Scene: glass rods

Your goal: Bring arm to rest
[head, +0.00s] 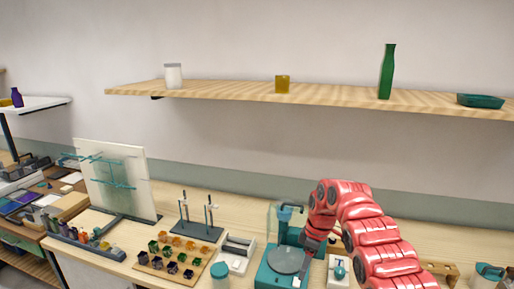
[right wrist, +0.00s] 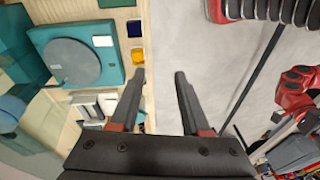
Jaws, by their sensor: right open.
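My right arm comes in from the lower right in the head view, red and segmented. Its gripper (head: 314,243) is beside the teal round-topped device (head: 288,262) on the workbench (head: 240,205). In the right wrist view the two dark fingers of my right gripper (right wrist: 162,75) are spread apart with nothing between them. Below them I see grey floor and the bench edge. The teal device (right wrist: 70,62) shows at the left there.
A tray of small colored cups (head: 172,257), a rod stand (head: 198,232) and a white peg panel (head: 110,180) stand on the bench. A wooden shelf (head: 220,91) above holds a white jar (head: 173,76), a yellow block (head: 282,84), a green bottle (head: 387,72) and a teal dish (head: 480,101).

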